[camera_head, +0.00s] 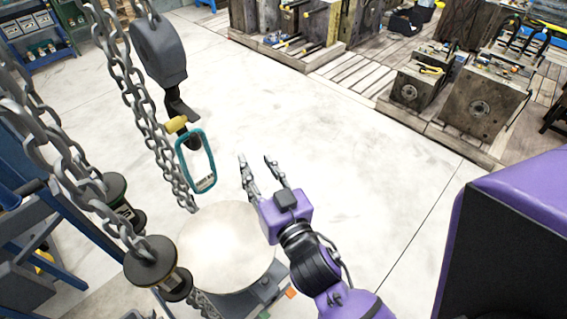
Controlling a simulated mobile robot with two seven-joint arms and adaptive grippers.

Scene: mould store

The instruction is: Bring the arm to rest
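My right gripper (258,172) is in the middle of the head view, on a purple wrist with a black forearm joint coming up from the bottom. Its two fingers point up and away and stand apart, with nothing between them. The gripper is above the pale floor, just right of a hanging teal carabiner (182,164) and apart from it. My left gripper does not show in this view.
A grey hook block (161,52) and heavy chains (130,90) hang at the left. A round pale plate (226,246) lies below the wrist. Moulds (480,101) on pallets stand at the upper right. Shelves (38,40) stand at the upper left. The middle floor (350,150) is clear.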

